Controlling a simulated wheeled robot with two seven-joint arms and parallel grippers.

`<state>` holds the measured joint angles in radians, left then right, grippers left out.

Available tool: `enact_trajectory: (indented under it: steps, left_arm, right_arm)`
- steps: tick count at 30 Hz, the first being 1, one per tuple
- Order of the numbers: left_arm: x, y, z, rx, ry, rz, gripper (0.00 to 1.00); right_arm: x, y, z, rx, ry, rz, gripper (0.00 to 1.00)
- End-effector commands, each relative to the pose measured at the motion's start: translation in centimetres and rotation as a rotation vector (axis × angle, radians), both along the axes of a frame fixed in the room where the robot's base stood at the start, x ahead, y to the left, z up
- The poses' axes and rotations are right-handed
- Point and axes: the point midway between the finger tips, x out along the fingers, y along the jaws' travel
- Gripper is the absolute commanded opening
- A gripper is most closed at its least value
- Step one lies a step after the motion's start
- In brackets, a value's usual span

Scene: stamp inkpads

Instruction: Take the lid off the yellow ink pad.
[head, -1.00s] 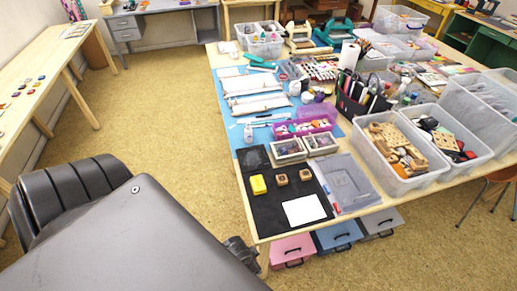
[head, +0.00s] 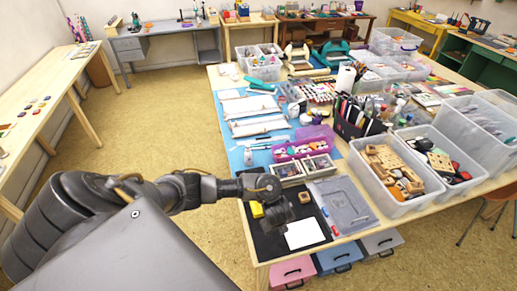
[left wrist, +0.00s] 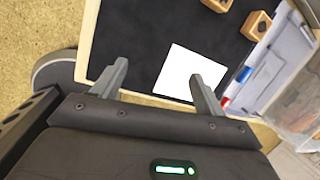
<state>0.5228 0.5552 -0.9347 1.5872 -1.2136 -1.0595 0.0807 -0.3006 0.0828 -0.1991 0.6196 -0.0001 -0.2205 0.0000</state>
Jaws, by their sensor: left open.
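The yellow ink pad (head: 256,209) lies on the black mat (head: 265,245), partly hidden by my left arm in the head view. Whether its lid is on cannot be made out at this size. It does not show in the left wrist view. My left gripper (head: 279,217) hangs above the mat, just right of the pad in the head view. In the left wrist view its two fingers (left wrist: 160,72) are spread with nothing between them, over the mat and white paper. My right gripper is not in view.
White paper (head: 304,233) lies on the mat's front part. Two small wooden blocks (left wrist: 257,26) stand on the mat in the wrist view. A grey tray (head: 343,206) with markers lies to the right. Clear bins (head: 397,203) stand farther right.

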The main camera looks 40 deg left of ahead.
Motion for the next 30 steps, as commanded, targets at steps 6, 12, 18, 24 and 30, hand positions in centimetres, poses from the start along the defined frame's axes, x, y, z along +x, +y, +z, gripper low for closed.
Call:
enact_trajectory:
  steps: [6,12,18,24,30]
  left_arm:
    - [2.3,8.3,3.3,0.229,0.063,-0.126,0.73]
    - [2.6,9.8,3.9,0.27,0.081,-0.147,0.73]
    - [2.9,10.2,1.6,0.268,0.081,-0.145,0.73]
    - [3.5,11.0,-0.7,0.266,0.08,-0.145,0.73]
    - [3.8,11.5,-1.4,0.266,0.079,-0.146,0.73]
  right_arm:
    - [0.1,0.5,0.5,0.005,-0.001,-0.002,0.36]
    - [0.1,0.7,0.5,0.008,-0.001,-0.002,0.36]
    - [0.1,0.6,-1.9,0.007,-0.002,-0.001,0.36]
    - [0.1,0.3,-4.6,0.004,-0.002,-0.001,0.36]
    - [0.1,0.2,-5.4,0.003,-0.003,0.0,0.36]
